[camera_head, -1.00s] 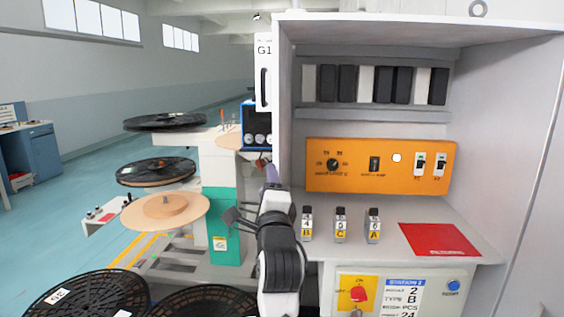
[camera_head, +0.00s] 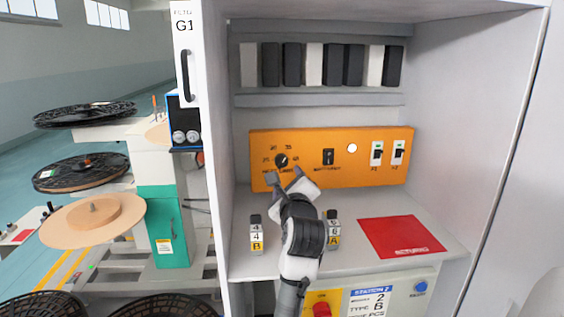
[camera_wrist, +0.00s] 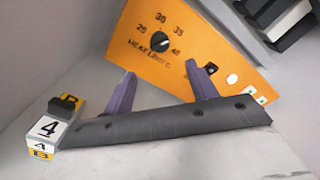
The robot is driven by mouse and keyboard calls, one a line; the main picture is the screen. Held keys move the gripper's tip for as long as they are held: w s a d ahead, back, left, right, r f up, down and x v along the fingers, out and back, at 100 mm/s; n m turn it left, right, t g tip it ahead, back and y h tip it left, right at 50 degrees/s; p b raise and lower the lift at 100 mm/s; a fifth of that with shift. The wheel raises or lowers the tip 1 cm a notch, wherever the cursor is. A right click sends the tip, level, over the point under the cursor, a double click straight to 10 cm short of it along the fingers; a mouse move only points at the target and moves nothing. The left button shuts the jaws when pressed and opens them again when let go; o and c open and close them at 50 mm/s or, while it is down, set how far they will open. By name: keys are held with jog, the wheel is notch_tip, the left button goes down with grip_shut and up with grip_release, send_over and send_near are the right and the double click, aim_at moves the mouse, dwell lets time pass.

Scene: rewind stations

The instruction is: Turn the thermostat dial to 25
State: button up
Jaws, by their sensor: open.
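The thermostat dial (camera_head: 281,160) is a round black knob on the left part of an orange panel (camera_head: 340,176). It also shows in the wrist view (camera_wrist: 160,41), with 25, 30, 35 and 40 printed around it and a "HEAT LIMIT" label below. Its pointer is too small to read surely; it seems turned to the right side, away from 25. My gripper (camera_head: 286,175) is open and empty, just in front of and below the dial. In the wrist view its two purple fingers (camera_wrist: 160,70) stand apart below the dial, not touching it.
A black switch (camera_head: 328,157), a white lamp (camera_head: 352,148) and two toggles (camera_head: 387,152) sit right of the dial. Labelled blocks (camera_head: 256,236) stand on the shelf beside my arm. A red sheet (camera_head: 402,237) lies at right. The cabinet's left wall (camera_head: 217,150) is close.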

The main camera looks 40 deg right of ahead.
aim_at(283, 164)
jog(key=p+x, duration=0.4)
jog(key=x, duration=0.8)
jog(key=shift+w, duration=0.1)
jog(key=shift+c, duration=0.3)
jog(key=c, duration=0.9)
